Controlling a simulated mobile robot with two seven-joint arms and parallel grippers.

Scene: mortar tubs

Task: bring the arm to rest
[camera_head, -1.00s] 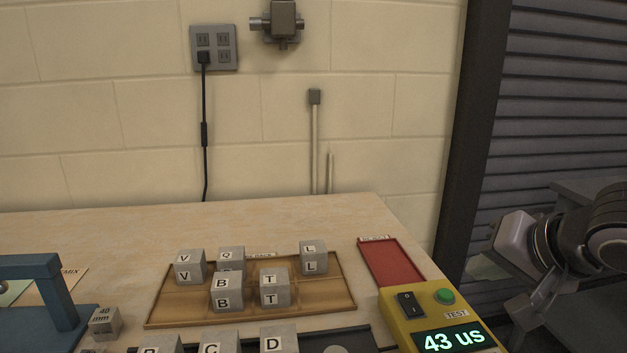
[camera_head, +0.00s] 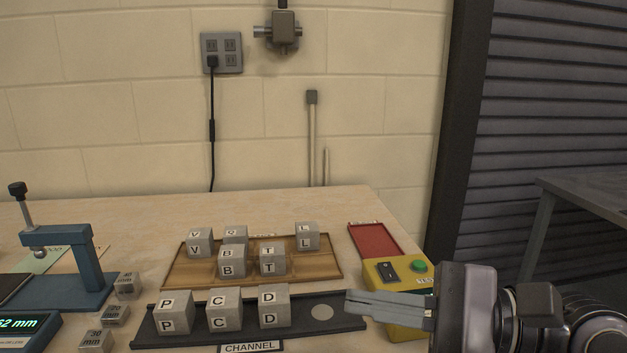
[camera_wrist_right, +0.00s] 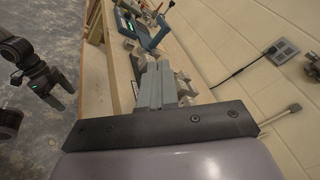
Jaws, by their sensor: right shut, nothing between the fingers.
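My right gripper (camera_head: 372,304) comes in from the right in the head view. Its fingers are shut with nothing between them and point left. They lie in front of the yellow test box and the right end of the black channel tray (camera_head: 345,325). In the right wrist view the shut fingers (camera_wrist_right: 153,85) point toward the bench. My left gripper is not in the head view.
Cubes P, C and D (camera_head: 274,306) stand on the channel tray. A tan tray (camera_head: 180,275) holds several lettered cubes. A red tray (camera_head: 374,240) lies behind the yellow test box (camera_head: 405,331). A blue stand (camera_head: 75,265) and small blocks are at the left. The bench's back strip is clear.

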